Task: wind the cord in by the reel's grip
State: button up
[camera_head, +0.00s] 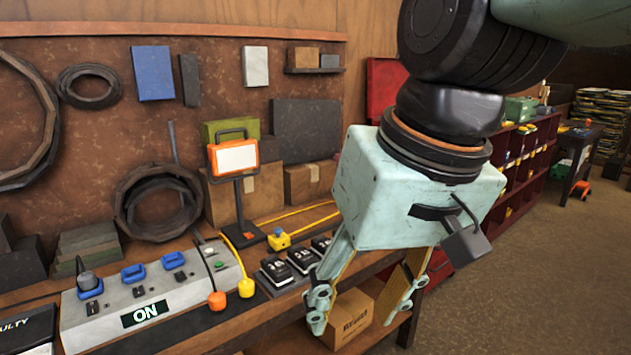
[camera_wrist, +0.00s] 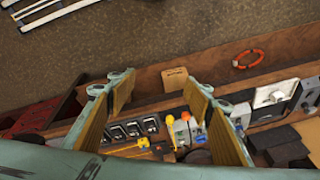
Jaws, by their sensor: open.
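My gripper (camera_head: 360,300) is open and empty, pointing down at the front edge of the workbench. In the wrist view its two fingers (camera_wrist: 158,88) stand wide apart with nothing between their tips. A yellow cord (camera_head: 298,211) runs along the bench top and passes behind my gripper; a short yellow stretch also shows in the wrist view (camera_wrist: 127,148). A yellow block with a blue knob (camera_head: 279,239) sits by the cord. I cannot make out the reel or its grip in either view; my gripper hides part of the bench.
A grey power strip (camera_head: 176,290) reading "ON", black blocks (camera_head: 277,271) and an orange-framed lamp (camera_head: 234,158) on a stand crowd the bench. A cardboard box (camera_head: 350,318) sits below my gripper. An orange ring (camera_wrist: 247,58) shows in the wrist view. Open floor (camera_head: 530,270) lies right.

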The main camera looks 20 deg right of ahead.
jog(key=w+d+r+m+y+p, duration=0.1)
jog(key=w+r+m+y, duration=0.2)
jog(key=w, duration=1)
jog(key=w+r+m+y+p, duration=0.15)
jog(key=w+m, duration=0.35)
jog(key=w, duration=0.8)
jog(key=w+d+f+m+t+y+p, duration=0.15)
jog(key=w+d+m, duration=0.25)
jog(key=w+d, duration=0.55)
jog(key=w+d+f+m+t+y, duration=0.2)
jog(key=w+d+m, duration=0.35)
jog(key=w, duration=0.75)
jog(key=w+d+f+m+t+p, duration=0.1)
jog(key=w+d+f+m+t, duration=0.4)
jog(key=d, duration=0.7)
jog(key=w+d+f, duration=0.3)
jog(key=w+d, duration=0.3)
jog(key=d, duration=0.6)
jog(key=d+f+m+t+h, duration=0.1)
jog(key=d+f, duration=0.3)
jog(key=d, duration=0.5)
jog(key=d+f+m+t+h+p, duration=0.1)
jog(key=d+f+m, duration=0.3)
jog(key=d, duration=0.6)
jog(key=d+f+m+t+h, duration=0.2)
jog(key=d+f, duration=0.3)
jog(key=d, duration=0.4)
jog(key=shift+s+d+f+m+t, duration=0.15)
jog(key=shift+s+d+m+t, duration=0.05)
jog(key=shift+m+t, duration=0.55)
